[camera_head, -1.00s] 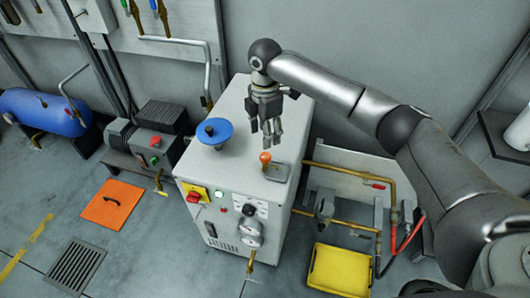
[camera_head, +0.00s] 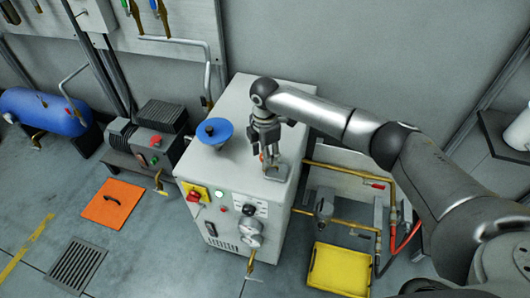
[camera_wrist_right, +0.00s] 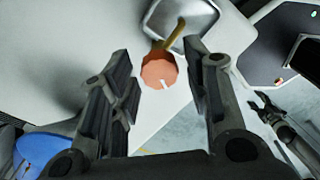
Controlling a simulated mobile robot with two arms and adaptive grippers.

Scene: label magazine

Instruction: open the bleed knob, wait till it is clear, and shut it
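The bleed knob is the orange knob (camera_wrist_right: 159,72) with a white mark, on top of the white cabinet (camera_head: 222,165). In the right wrist view it lies between my two fingers, with gaps on both sides. In the head view my right gripper (camera_head: 269,158) is lowered over it and hides most of it. The gripper is open; it also shows in the right wrist view (camera_wrist_right: 163,95). A brass pipe (camera_wrist_right: 174,38) runs from the knob over a small grey tray (camera_wrist_right: 208,14).
A blue funnel-like part (camera_head: 214,131) stands on the cabinet left of my right gripper. The cabinet front has a red switch (camera_head: 195,194) and gauges (camera_head: 250,232). A yellow tray (camera_head: 340,271) and brass pipes (camera_head: 350,174) are at the right. The floor at front left is mostly free.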

